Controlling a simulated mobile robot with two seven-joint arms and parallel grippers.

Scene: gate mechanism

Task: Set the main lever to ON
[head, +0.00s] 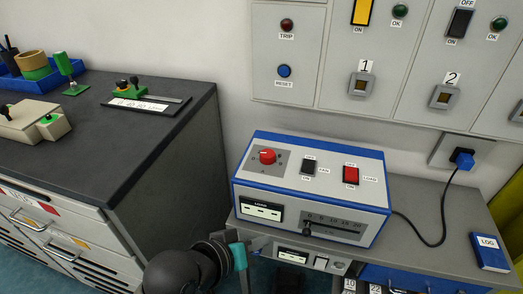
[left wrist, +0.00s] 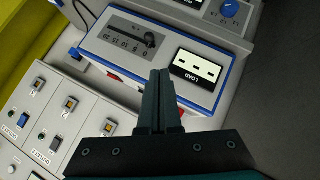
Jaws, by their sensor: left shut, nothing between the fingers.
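No lever marked as main is readable in either view. On the wall panel (head: 338,97), a yellow rocker (head: 362,12) stands above number 1 and a black rocker (head: 459,22) above number 2; the top of the panel is cut off. A blue-trimmed grey box (head: 335,168) on the bench carries a red knob (head: 267,156), a black fan switch (head: 309,164), a red load switch (head: 351,174) and a slider (head: 307,231). My left gripper (head: 260,244) is shut and empty before the box's front edge. In the left wrist view, its fingers (left wrist: 160,74) point toward the load socket (left wrist: 195,69). My right gripper is out of view.
A dark-topped cabinet (head: 160,125) stands at the left with tools on it. A black cable (head: 440,225) runs from the box to a blue wall plug (head: 462,158). A blue log book (head: 489,252) lies at the bench's right end. Bench space between box and book is mostly clear.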

